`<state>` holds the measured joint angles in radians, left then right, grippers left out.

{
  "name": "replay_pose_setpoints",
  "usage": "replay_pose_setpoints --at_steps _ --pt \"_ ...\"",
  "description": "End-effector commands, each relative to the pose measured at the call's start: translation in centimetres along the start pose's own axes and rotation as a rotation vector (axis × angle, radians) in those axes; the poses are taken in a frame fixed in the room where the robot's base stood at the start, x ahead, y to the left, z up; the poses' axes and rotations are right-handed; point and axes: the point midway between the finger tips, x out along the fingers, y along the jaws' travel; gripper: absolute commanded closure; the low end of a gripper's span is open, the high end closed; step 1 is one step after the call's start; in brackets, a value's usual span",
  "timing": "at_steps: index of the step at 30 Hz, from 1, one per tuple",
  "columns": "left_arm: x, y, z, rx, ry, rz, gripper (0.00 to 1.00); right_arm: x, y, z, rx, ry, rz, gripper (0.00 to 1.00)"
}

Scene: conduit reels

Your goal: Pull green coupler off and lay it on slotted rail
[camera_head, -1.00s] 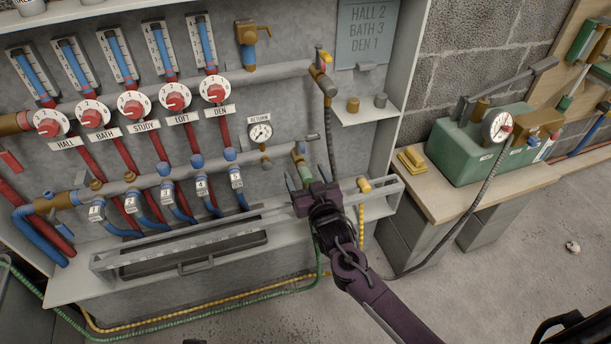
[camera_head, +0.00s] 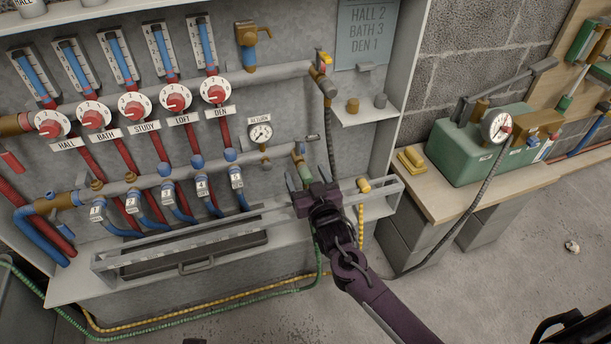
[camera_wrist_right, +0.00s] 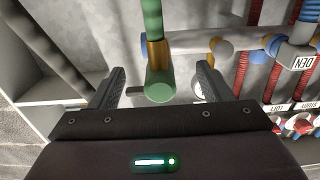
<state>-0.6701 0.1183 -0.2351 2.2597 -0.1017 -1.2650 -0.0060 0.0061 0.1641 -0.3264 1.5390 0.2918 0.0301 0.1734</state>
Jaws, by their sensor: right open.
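The green coupler (camera_head: 303,169) is at the lower right of the manifold board, at the end of a pipe. In the right wrist view it shows as a green cylinder end (camera_wrist_right: 159,92) with a brass band and green hose behind it. My right gripper (camera_head: 299,182) is open around the coupler's near end; in the wrist view its two fingers (camera_wrist_right: 157,88) stand apart on either side, with a gap on each side. The slotted rail (camera_head: 205,238) runs along the cabinet's lower shelf, to the left of the gripper. My left gripper is not in view.
A yellow-hosed brass coupler (camera_head: 364,186) stands just right of the gripper. A black hose (camera_head: 330,140) hangs from a valve behind it. A pressure gauge (camera_head: 260,133) is on the board to the left. A green pump box (camera_head: 480,145) sits on the bench at right.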

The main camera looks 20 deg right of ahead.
Motion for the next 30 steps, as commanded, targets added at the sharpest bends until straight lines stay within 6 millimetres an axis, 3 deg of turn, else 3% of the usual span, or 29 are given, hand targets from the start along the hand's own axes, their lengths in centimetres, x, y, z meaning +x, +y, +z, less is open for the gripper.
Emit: replay_pose_setpoints --at_steps 12,27,30 --pt "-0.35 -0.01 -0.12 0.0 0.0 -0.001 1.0 0.0 -0.01 -0.01 0.0 0.0 0.0 0.28" --pt "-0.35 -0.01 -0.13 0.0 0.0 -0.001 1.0 0.0 -0.01 -0.01 0.0 0.0 0.0 0.92" --pt "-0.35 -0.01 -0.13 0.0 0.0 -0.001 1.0 0.0 -0.01 -0.01 0.0 0.0 0.0 1.0"
